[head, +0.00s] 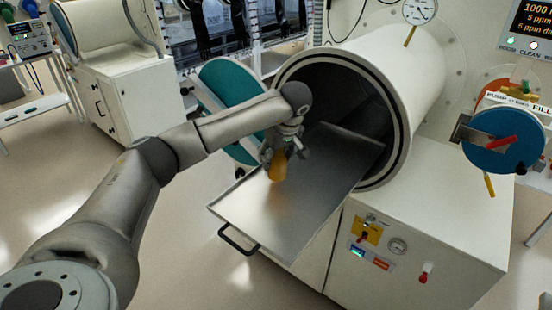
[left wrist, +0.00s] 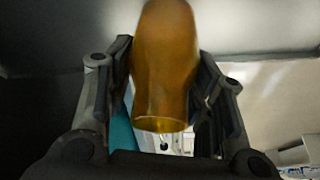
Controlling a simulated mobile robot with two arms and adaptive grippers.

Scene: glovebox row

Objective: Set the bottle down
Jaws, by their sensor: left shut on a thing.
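An amber bottle (head: 277,166) is over the metal tray (head: 308,200) that sticks out of the round antechamber opening. My left gripper (head: 283,150) is shut on the bottle. In the left wrist view the amber bottle (left wrist: 163,65) sits between the two fingers of the gripper (left wrist: 165,85), one on each side. The bottle's lower end is close to the tray surface in the head view; I cannot tell whether it touches. The gripper hides the bottle's upper part there. My right gripper is not in view.
The round chamber (head: 415,85) rises behind the tray, with its teal door (head: 222,80) swung open at left. The tray has a black handle (head: 238,242) at its front edge. Much of the tray is bare. A blue disc door (head: 503,140) is at the right.

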